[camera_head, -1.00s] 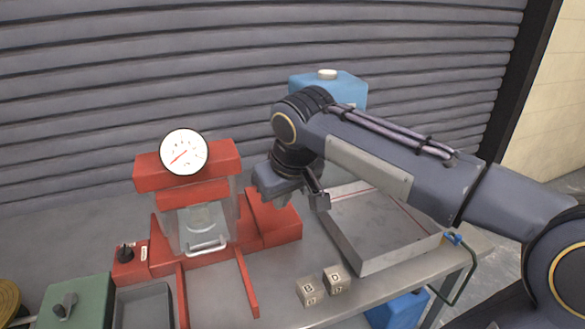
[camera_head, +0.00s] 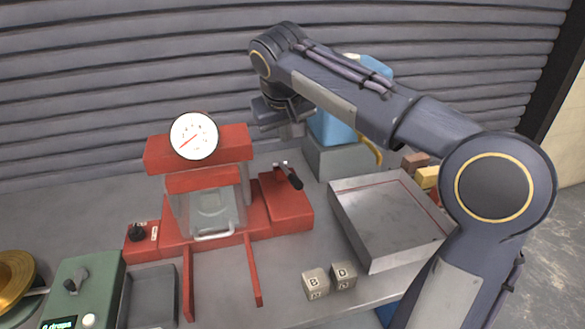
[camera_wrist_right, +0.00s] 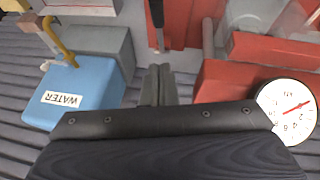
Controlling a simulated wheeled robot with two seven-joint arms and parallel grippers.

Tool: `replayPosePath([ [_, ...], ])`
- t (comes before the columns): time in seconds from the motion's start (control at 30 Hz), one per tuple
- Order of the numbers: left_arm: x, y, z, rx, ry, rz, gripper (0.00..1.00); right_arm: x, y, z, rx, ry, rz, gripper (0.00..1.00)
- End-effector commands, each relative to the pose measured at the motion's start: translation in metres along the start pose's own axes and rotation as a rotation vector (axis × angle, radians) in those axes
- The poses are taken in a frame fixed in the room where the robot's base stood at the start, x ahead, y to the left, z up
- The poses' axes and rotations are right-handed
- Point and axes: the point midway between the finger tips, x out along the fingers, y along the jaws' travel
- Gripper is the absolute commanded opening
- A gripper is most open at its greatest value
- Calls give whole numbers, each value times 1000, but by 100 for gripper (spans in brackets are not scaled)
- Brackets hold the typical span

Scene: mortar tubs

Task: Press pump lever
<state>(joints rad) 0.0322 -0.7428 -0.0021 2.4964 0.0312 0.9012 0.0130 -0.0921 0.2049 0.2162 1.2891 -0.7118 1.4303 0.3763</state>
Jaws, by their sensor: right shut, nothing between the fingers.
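The pump lever (camera_head: 292,178) is a short black handle on a grey pivot, on top of the red pump block (camera_head: 287,208) at the right of the press. Its handle slopes down towards the front right. My right gripper (camera_head: 291,131) is shut and empty, above and behind the lever, apart from it. In the right wrist view the shut fingers (camera_wrist_right: 158,84) point towards the lever, whose black handle (camera_wrist_right: 156,14) shows at the top edge. The red press (camera_head: 200,165) carries a round white gauge (camera_head: 194,136), needle towards lower left. My left gripper is out of view.
A grey tray (camera_head: 385,215) lies right of the pump block. Two lettered cubes (camera_head: 316,282) stand near the front edge. A blue water container (camera_wrist_right: 75,92) on a grey block is close behind the gripper. A green box (camera_head: 85,290) sits at front left.

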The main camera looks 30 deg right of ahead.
Motion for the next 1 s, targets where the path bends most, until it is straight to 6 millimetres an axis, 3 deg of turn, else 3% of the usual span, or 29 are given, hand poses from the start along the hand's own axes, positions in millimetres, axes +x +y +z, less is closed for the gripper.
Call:
replayPosePath([
  [0.4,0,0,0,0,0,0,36,87,0,1,-1,-6,0,0],
  [0.67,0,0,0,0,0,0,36,109,1,25,0,-2,1,0],
  [1.0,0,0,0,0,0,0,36,113,0,29,0,0,0,0],
])
